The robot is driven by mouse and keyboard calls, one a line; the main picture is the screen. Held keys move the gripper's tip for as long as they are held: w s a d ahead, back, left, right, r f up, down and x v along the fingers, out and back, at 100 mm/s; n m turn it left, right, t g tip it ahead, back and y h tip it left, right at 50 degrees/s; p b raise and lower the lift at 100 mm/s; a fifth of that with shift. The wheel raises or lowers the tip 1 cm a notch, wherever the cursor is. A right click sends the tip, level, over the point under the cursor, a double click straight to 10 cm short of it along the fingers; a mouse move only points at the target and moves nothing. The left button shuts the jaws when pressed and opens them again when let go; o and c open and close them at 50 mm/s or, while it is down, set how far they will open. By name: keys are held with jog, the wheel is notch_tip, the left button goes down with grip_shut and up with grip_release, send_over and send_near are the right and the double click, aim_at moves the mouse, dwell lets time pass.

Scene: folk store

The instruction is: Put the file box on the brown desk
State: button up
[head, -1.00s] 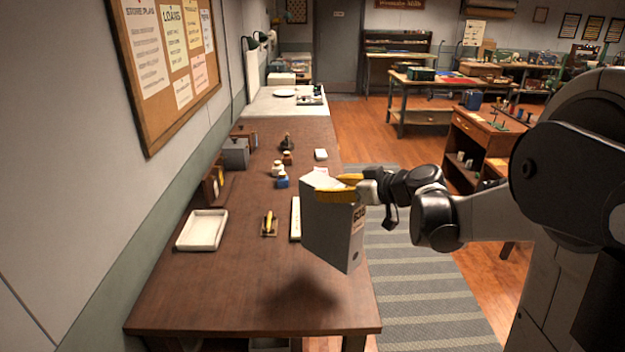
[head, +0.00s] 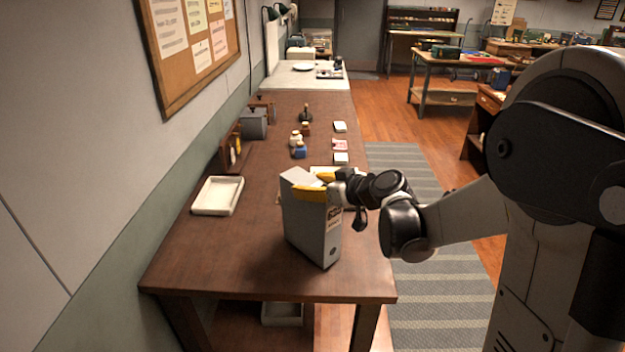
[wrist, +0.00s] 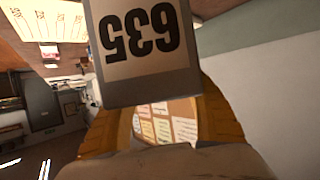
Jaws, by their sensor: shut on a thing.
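The grey file box (head: 310,232) is upright, slightly tilted, over the front right part of the brown desk (head: 230,265). Its lower edge is at or just above the desktop; I cannot tell whether it touches. My gripper (head: 318,184) has its yellow fingers shut on the box's upper part, reaching in from the right. In the wrist view the file box (wrist: 150,82) shows a label with an upside-down 635, between the yellow fingers (wrist: 165,115). The box hides part of the desktop behind it.
A white tray (head: 217,196) lies on the desk to the left. Small bottles (head: 298,150), a grey box (head: 253,124) and paper pads (head: 340,127) stand farther back. The desk's front left is clear. A striped rug (head: 430,290) lies to the right.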

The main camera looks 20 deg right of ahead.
jog(key=shift+f, duration=0.25)
jog(key=o, duration=1.4)
